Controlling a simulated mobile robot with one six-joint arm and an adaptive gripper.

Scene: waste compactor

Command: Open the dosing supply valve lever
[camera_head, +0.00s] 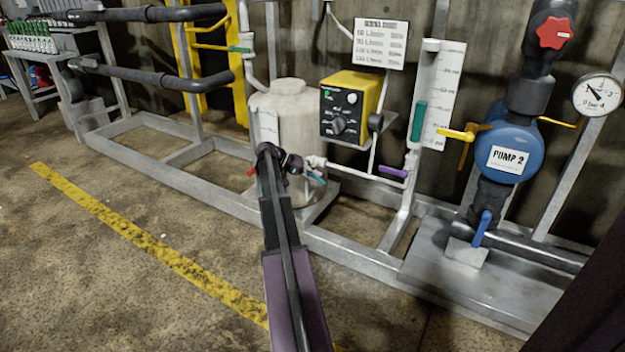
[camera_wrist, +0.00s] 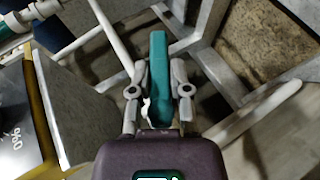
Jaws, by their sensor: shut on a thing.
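My gripper (camera_head: 305,170) is at the front of the white tank, by its outlet pipe. In the wrist view my gripper (camera_wrist: 160,88) has its two grey fingers closed around a teal lever (camera_wrist: 159,60). The lever's far end sticks out past the fingertips. In the head view only a small part of a teal lever (camera_head: 317,178) shows beside my gripper, and my arm hides some of the area. I take this to be the dosing supply valve lever; no label on it is readable. The valve body is not clear in either view.
The yellow dosing unit (camera_head: 350,105) stands above right of my gripper. The metal frame (camera_head: 225,197) runs along the floor. The floor at left is clear.

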